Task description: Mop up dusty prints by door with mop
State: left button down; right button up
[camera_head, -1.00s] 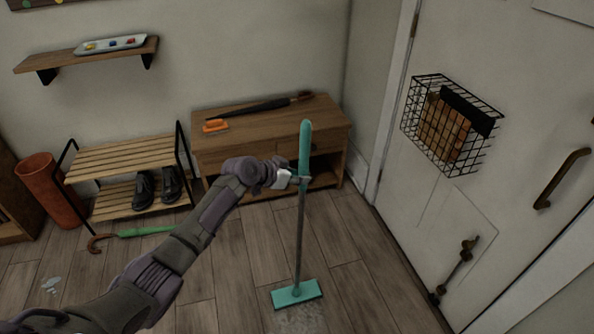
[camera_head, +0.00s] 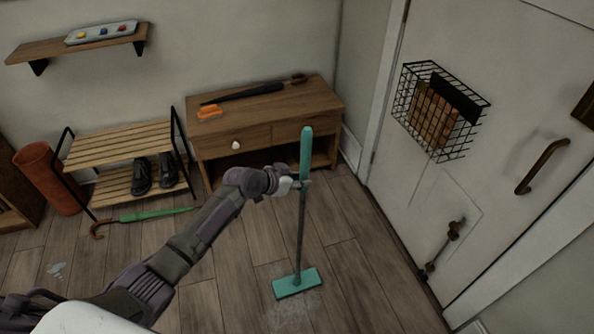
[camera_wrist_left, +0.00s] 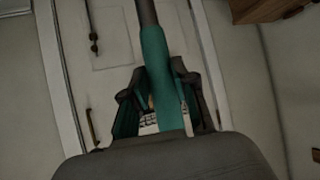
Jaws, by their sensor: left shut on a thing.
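My left gripper (camera_head: 293,184) is shut on the handle of the teal mop (camera_head: 305,152), near its grip. The mop stands nearly upright, with its flat teal head (camera_head: 297,283) at the floor. Pale dusty prints (camera_head: 290,314) show on the boards just in front of the head, partly beside it. The white door (camera_head: 440,195) is to the right of the mop. In the left wrist view the teal grip (camera_wrist_left: 162,85) runs between my gripper's fingers (camera_wrist_left: 165,110). My right gripper is not in view.
A wooden cabinet (camera_head: 262,136) bears an orange brush (camera_head: 208,113) and a dark umbrella (camera_head: 242,93). A shoe rack (camera_head: 118,146) with black shoes stands left of it. A green umbrella (camera_head: 155,215) and a pale spot (camera_head: 57,269) lie on the floor at left. A wire basket (camera_head: 440,110) hangs on the door.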

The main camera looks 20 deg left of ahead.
pick_arm(q)
jog(key=shift+s+d+r+p, duration=0.1)
jog(key=shift+s+d+p, duration=0.35)
jog(key=shift+s, duration=0.15)
jog(key=s+d+p, duration=0.8)
jog(key=s, duration=0.3)
jog(key=s+d+p, duration=0.8)
jog(key=s, duration=0.4)
jog(key=shift+f, duration=0.25)
dwell(2.1)
